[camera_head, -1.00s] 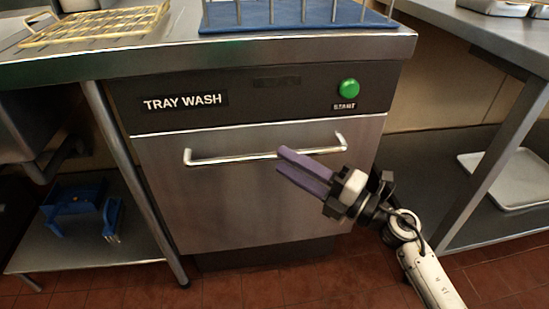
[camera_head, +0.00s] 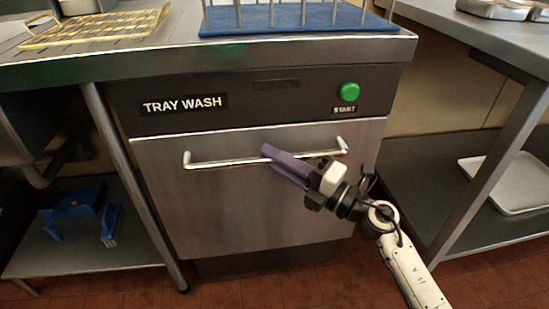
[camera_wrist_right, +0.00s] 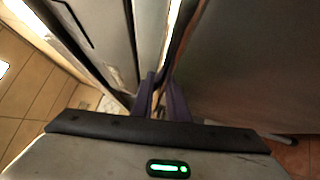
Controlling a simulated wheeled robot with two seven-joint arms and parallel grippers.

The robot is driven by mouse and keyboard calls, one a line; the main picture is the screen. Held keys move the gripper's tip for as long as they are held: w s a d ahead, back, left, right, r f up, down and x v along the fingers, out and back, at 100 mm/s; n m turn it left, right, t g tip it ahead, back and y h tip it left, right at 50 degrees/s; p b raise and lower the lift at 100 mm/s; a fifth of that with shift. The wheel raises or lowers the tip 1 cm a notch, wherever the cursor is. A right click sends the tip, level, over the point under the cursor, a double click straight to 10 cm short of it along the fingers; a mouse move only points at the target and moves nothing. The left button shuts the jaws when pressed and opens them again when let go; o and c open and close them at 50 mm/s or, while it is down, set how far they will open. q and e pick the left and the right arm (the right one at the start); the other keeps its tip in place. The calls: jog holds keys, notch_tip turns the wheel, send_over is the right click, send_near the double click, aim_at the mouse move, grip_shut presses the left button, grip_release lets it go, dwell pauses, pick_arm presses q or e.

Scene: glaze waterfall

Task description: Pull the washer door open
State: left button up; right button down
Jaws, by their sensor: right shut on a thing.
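The washer is a steel unit labelled TRAY WASH, with its door (camera_head: 240,210) upright and closed in the head view. A pale horizontal bar handle (camera_head: 215,163) runs across the upper door. My right gripper (camera_head: 268,152) is at the handle, right of its middle, with its purple fingers shut on the bar. The right wrist view shows the two purple fingers (camera_wrist_right: 161,100) close together, with the bar between them hard to make out. My left gripper is in neither view.
A green START button (camera_head: 349,91) sits above the door at the right. The counter (camera_head: 150,58) above carries a yellow rack (camera_head: 95,28) and a blue mat (camera_head: 290,17). Blue items (camera_head: 80,212) lie on the lower left shelf. A pale tray (camera_head: 510,180) lies on the right shelf.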

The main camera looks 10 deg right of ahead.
jog(key=shift+s, duration=0.1)
